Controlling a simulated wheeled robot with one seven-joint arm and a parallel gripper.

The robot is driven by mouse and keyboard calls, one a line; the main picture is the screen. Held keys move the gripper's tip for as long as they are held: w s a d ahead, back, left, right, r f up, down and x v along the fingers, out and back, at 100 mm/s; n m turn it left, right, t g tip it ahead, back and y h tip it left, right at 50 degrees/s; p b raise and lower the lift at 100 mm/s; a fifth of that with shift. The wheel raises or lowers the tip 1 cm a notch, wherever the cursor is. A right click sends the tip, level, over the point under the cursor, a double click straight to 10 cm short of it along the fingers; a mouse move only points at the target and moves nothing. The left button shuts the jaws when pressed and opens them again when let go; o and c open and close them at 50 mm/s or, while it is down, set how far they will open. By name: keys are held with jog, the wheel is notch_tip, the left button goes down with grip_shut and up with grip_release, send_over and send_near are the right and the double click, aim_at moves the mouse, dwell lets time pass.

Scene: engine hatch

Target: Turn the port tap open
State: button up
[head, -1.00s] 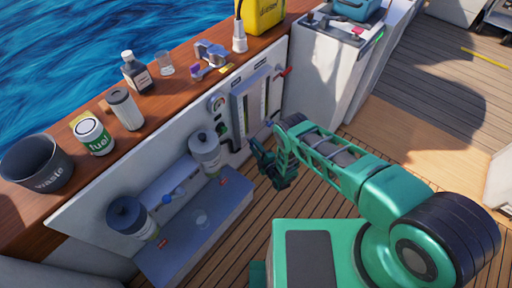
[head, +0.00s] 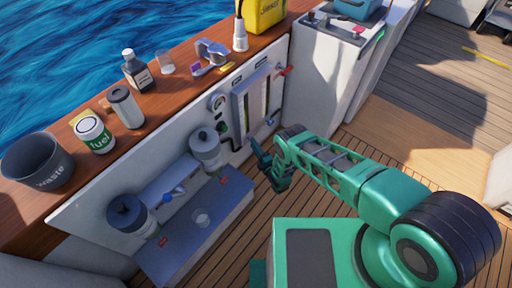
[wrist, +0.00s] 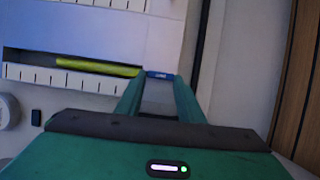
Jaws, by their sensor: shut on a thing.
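The blue tap handle (wrist: 160,74), with small pale lettering too blurred to read, shows at the tips of my fingers in the wrist view. My gripper (wrist: 160,80) is shut on it, one green finger on each side. In the head view my gripper (head: 258,152) is at the lower right of the grey wall panel (head: 228,105), below the sight gauges (head: 252,100). There my gripper and arm hide the tap, and I cannot tell how far it is turned.
A red lever (head: 284,71) is at the panel's upper right. Two filter canisters (head: 205,146) (head: 127,214) stand left of my gripper above a grey bench (head: 190,235). A wooden ledge (head: 155,115) carries a fuel can, bottles and a waste bin. Open deck lies to the right.

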jog(key=shift+s+a+f, duration=0.1)
jog(key=shift+s+f, duration=0.05)
jog(key=shift+f, duration=0.05)
jog(key=o, duration=0.9)
jog(key=shift+o, duration=0.8)
jog(key=v, duration=1)
jog(key=shift+s+d, duration=0.25)
jog(key=shift+d, duration=0.05)
jog(key=shift+r, duration=0.1)
